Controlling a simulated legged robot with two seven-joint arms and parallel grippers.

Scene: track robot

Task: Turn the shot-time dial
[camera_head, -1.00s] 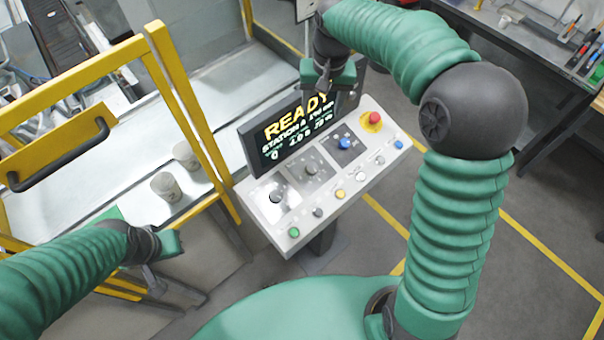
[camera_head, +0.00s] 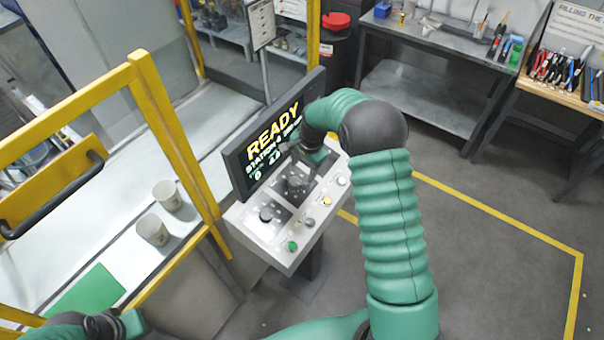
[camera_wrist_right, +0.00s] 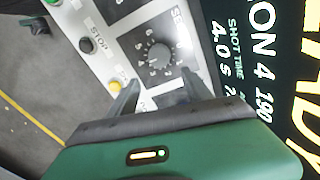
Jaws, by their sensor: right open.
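The console (camera_head: 258,244) has a sloped grey panel with a row of dials below a screen (camera_head: 262,150) reading READY. One black dial (camera_head: 266,214) is uncovered at the panel's left. A second dial, in the middle (camera_head: 295,183), is partly hidden by my right gripper (camera_head: 303,166), which hangs over the panel. In the wrist view, a round dark dial (camera_wrist_right: 159,54) with numbers around it lies just beyond the open, empty fingers of the right gripper (camera_wrist_right: 160,92). I see no contact; its label is only partly legible. My left gripper (camera_head: 133,322) is low at the left, its fingers unclear.
Green (camera_head: 292,246), black (camera_head: 310,224) and yellow (camera_head: 327,201) buttons line the panel's front edge, close to the dials. A yellow guard frame (camera_head: 170,125) and two cups (camera_head: 152,229) stand left. Workbenches are at the back right. Floor right of the console is open.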

